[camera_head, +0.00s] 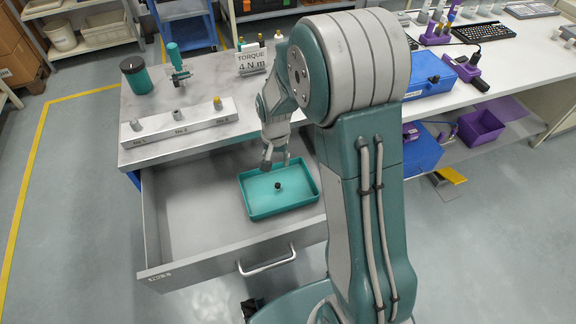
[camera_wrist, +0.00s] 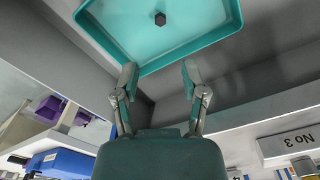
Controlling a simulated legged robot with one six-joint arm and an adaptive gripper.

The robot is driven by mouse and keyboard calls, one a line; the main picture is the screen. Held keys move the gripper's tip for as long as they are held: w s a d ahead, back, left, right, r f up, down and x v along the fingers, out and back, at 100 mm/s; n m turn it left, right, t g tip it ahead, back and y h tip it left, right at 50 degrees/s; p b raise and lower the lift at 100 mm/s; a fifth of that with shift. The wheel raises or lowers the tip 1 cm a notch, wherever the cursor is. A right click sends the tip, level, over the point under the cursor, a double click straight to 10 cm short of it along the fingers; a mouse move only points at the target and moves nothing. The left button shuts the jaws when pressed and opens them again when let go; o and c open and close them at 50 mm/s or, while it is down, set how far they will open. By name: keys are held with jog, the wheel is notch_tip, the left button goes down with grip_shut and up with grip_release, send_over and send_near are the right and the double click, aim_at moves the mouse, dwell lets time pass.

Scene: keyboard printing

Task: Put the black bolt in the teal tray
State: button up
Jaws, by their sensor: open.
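The teal tray (camera_head: 262,206) lies inside the open drawer, toward its right side. The small black bolt (camera_head: 278,186) is in the tray, near the middle of its floor. The wrist view shows the bolt (camera_wrist: 160,18) on the floor of the tray (camera_wrist: 203,42), beyond my fingertips. My gripper (camera_head: 276,166) is over the far edge of the tray. In the wrist view my gripper (camera_wrist: 159,78) has its two fingers spread with nothing between them, apart from the bolt.
The open drawer (camera_head: 190,215) is bare left of the tray. On the bench above stand a labelled holder block (camera_head: 180,124), a dark-lidded teal container (camera_head: 135,75), a teal tool (camera_head: 177,62) and a torque sign (camera_head: 251,60). A purple bin (camera_head: 481,127) sits on the right shelf.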

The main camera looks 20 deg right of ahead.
jog(key=s+r+n+t, duration=0.5)
jog(key=s+r, duration=1.6)
jog(key=r, duration=0.2)
jog(key=shift+s+r+n, duration=0.25)
jog(key=shift+s+n, duration=0.15)
jog(key=shift+a, duration=0.1)
